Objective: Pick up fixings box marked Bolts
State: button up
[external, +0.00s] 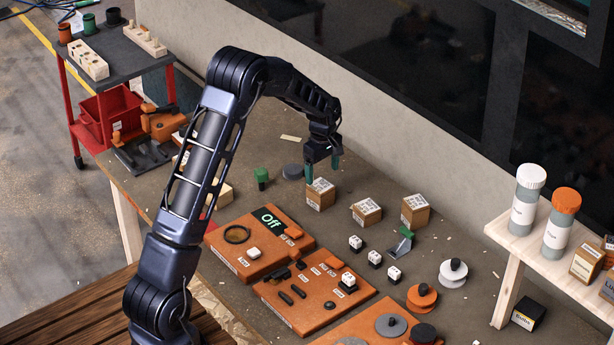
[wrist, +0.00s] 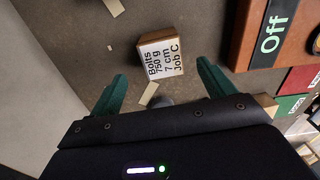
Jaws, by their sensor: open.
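The fixings box marked Bolts (wrist: 161,52) is a small brown carton with a white label, reading "Bolts 750 g 7 cm Job C" in the wrist view. It lies ahead of my fingertips, roughly centred between them. In the external view it appears to be the leftmost carton (external: 320,195) of three, though its label is too small to read there. My gripper (external: 323,169) hangs just above and behind that carton, pointing down. Its green fingers (wrist: 162,72) are open and empty, with no visible contact with the carton.
Two similar cartons (external: 366,211) (external: 415,211) stand to the right. A grey disc (external: 292,172) and green-topped piece (external: 262,177) lie left. Orange panels, one with an "Off" display (external: 269,219), lie in front. The wall (external: 400,150) runs behind. A wooden shelf (external: 510,262) holds bottles at right.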

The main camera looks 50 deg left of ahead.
aim_at(321, 194)
notch_tip(321, 194, down, 10)
jog(key=shift+s+a+r, duration=0.1)
jog(key=shift+a, duration=0.05)
jog(key=c, duration=1.6)
